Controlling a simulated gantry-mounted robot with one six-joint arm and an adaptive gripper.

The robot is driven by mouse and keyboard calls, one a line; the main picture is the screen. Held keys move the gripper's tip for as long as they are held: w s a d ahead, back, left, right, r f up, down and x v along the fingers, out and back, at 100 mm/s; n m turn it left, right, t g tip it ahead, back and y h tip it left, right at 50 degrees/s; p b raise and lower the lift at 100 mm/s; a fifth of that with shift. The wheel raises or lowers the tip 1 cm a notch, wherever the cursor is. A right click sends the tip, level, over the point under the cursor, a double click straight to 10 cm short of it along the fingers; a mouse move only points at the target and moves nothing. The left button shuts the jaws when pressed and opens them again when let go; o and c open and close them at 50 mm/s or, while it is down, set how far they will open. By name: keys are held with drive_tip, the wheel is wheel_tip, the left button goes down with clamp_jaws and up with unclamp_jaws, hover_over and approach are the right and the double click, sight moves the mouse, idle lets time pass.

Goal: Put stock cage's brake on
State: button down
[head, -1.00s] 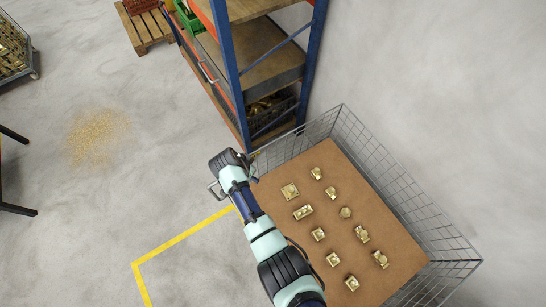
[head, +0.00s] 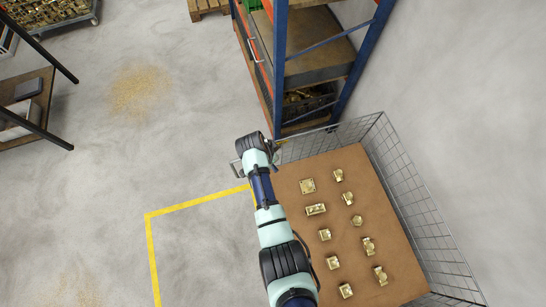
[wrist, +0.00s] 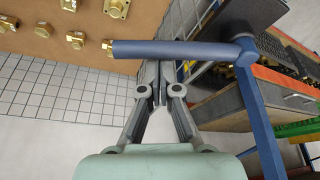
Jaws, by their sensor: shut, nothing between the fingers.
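The stock cage is a wire-mesh cage (head: 425,218) in the head view, at the lower right, with a brown board (head: 290,195) bearing several brass parts. Its mesh (wrist: 50,95) also shows at the left of the wrist view. My gripper (wrist: 156,75) is shut and empty, its fingertips just below a blue tube (wrist: 180,50) in the wrist view. Whether they touch it is unclear. The tube joins a blue upright at its right end; I cannot tell whether it is the brake lever. In the head view my arm lies along the cage's left side.
A blue-framed shelf rack (head: 277,75) stands beyond the cage. Yellow floor tape (head: 195,202) runs left of it. A brass-coloured patch (head: 140,90) lies on the open floor.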

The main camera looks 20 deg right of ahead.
wheel_tip(320, 180, up, 10)
drive_tip(key=p, duration=0.2)
drive_tip(key=shift+d, duration=0.15)
drive_tip(key=shift+r, duration=0.1)
idle(0.4)
